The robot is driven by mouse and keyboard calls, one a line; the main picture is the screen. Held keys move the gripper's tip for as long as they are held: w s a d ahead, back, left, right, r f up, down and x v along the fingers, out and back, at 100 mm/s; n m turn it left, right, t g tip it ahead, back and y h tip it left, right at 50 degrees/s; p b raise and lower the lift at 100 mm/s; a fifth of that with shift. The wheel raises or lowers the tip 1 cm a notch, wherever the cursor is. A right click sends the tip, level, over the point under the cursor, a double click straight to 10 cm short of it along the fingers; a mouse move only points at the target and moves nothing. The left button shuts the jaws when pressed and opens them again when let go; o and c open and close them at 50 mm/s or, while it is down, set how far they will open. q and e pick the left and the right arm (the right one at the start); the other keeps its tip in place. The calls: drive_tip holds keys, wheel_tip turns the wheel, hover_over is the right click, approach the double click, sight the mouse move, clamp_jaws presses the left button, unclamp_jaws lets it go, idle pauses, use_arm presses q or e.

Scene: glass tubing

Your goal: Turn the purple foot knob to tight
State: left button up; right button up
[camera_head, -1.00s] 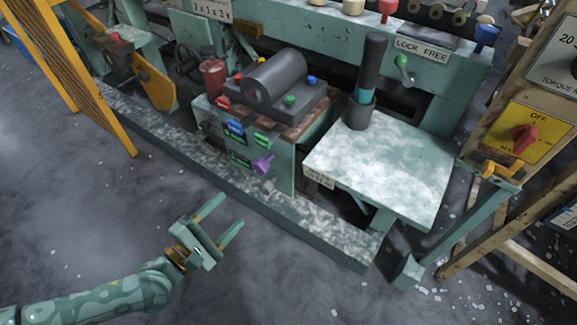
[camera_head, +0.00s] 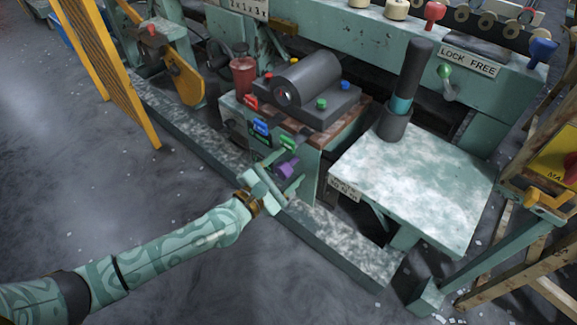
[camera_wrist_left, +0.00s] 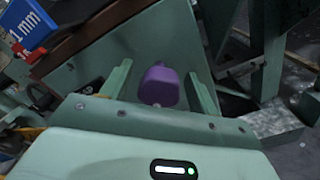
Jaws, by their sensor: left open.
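The purple foot knob (camera_head: 287,167) sits low on the front face of the green machine block, below the green and blue tags. My left gripper (camera_head: 282,178) is open at the knob, its fingers reaching toward the block. In the left wrist view the purple knob (camera_wrist_left: 159,87) lies between the two open fingers (camera_wrist_left: 159,82), with a gap visible on both sides. The knob's stem is hidden behind its head. My right gripper is in no view.
A speckled base rail (camera_head: 330,240) runs along the floor below the block. A blue tag (camera_wrist_left: 25,25) marked 1 mm is at the wrist view's upper left. A speckled table (camera_head: 420,180) stands to the right.

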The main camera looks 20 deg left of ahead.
use_arm(q)
drive_tip(key=shift+w+d, duration=0.15)
drive_tip(key=shift+w, duration=0.2)
drive_tip(key=c, duration=0.9)
drive_tip(key=shift+c, duration=0.2)
